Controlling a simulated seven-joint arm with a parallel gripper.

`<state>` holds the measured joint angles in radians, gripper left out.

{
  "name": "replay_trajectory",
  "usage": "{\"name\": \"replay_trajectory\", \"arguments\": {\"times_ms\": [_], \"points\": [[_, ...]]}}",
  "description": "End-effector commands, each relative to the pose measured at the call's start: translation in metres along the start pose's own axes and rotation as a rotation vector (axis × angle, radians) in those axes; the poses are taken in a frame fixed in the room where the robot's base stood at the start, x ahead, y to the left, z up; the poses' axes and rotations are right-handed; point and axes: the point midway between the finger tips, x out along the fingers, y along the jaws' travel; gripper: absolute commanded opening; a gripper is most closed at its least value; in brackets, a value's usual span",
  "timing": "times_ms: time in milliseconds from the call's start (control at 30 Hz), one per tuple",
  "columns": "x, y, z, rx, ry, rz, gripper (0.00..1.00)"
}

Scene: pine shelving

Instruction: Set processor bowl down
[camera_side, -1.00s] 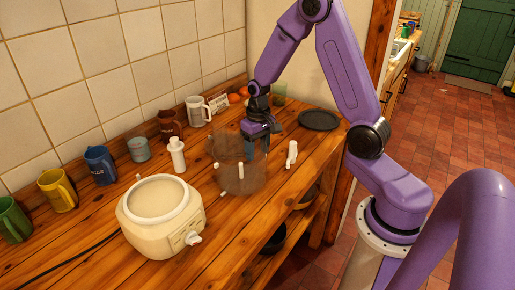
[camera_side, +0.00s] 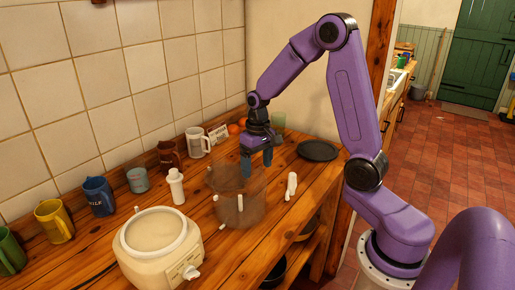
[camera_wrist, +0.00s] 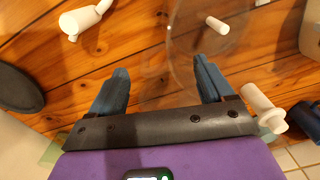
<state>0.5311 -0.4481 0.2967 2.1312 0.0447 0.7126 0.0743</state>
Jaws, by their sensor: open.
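The processor bowl (camera_side: 238,209) is clear, brown-tinted, with white stubs. It stands on the wooden counter, right of the cream processor base (camera_side: 158,254). In the wrist view the see-through bowl (camera_wrist: 190,50) shows at the top, just beyond the fingers; its outline is faint. My gripper (camera_side: 257,168) is open and empty, pointing down at the bowl's upper far side. I cannot tell whether a finger touches the bowl.
A white fitting (camera_side: 291,187) lies right of the bowl, with a dark plate (camera_side: 318,151) behind it. A white pusher-like piece (camera_side: 176,187) stands to the left. Several mugs line the tiled wall, including a white one (camera_side: 198,142). Bare counter lies in front of the bowl.

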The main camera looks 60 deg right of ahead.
Motion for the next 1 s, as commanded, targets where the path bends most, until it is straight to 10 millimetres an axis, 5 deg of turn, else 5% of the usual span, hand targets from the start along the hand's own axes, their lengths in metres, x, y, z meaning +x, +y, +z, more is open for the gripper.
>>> {"name": "replay_trajectory", "arguments": {"times_ms": [233,567,1000], "points": [[-0.044,0.0,-0.001,-0.001,0.004,0.0,0.81],[-0.063,-0.011,0.007,-0.049,0.0,0.002,0.81],[-0.068,-0.088,0.101,-0.52,0.001,0.008,0.81]]}}
